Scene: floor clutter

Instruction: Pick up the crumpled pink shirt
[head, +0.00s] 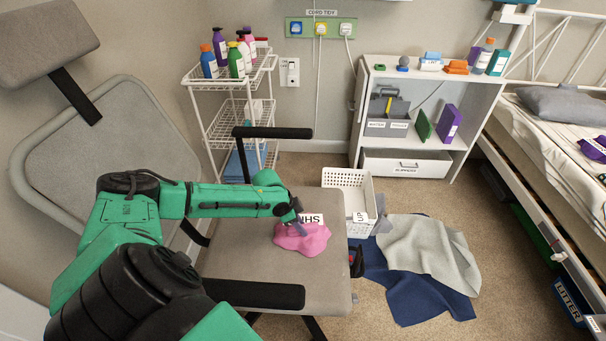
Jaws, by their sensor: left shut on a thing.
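The crumpled pink shirt (302,240) lies in a small heap on the grey seat of the chair (262,267), near its right side. A white label reading "SHI" stands at its top edge, its left part hidden by my gripper. The shirt still appears to rest on the seat. The fingertips are small and partly hidden in the cloth. My right gripper is not in view.
A white basket (348,181) stands on the floor just beyond the seat. Grey (430,248) and navy (422,297) cloths lie on the floor to the right. Black armrests (254,293) flank the seat. A wire cart (212,125), a white shelf unit (462,112) and a bed (541,130) stand around.

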